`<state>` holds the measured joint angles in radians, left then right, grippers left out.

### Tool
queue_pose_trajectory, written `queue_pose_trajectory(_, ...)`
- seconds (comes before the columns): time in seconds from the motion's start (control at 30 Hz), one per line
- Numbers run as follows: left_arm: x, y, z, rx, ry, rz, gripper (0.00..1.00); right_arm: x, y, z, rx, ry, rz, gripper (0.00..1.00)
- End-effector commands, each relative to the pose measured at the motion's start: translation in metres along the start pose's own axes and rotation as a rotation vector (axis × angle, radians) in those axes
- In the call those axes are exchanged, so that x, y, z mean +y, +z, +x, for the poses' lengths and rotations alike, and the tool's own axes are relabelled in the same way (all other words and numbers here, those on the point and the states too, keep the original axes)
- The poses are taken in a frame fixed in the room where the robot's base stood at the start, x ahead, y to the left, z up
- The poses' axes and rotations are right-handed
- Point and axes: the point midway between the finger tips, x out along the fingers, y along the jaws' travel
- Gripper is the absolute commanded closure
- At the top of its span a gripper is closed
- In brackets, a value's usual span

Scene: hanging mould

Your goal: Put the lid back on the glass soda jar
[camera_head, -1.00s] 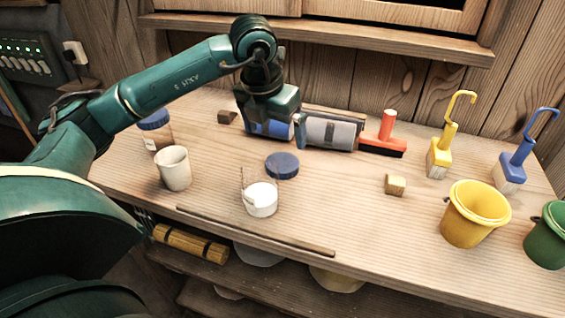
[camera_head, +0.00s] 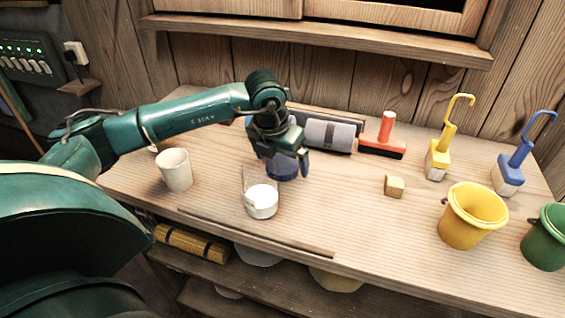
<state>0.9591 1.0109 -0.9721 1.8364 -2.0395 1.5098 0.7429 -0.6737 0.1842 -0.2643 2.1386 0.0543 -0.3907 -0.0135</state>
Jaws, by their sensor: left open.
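The glass soda jar (camera_head: 262,203) stands open on the bench with white powder in it; its clear upper wall is faint. The round blue lid (camera_head: 282,173) lies flat on the bench just behind the jar, partly covered by my gripper. My left gripper (camera_head: 285,158) points down right over the lid, open, with one finger at the lid's right side. The other finger is hard to make out, and I cannot tell whether the fingers touch the lid. My right gripper is out of view.
A white cup (camera_head: 174,170) stands left of the jar. A thin stick (camera_head: 255,231) lies along the front edge. A grey roller (camera_head: 330,134), a red squeegee (camera_head: 384,138), a wooden block (camera_head: 395,187), brushes and a yellow bucket (camera_head: 472,216) stand to the right.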

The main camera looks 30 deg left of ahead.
Motion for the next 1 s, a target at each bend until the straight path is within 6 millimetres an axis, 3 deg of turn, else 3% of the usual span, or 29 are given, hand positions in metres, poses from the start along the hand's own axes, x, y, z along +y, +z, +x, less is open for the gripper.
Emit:
queue_pose_trajectory(0.43,-0.0001,0.0000,0.0068,-0.001,0.000,0.000,0.06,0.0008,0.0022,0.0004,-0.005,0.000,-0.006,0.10)
queue_pose_trajectory(1.0,0.0000,0.0001,0.0066,-0.001,0.000,0.000,0.53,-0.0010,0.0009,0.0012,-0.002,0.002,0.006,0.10)
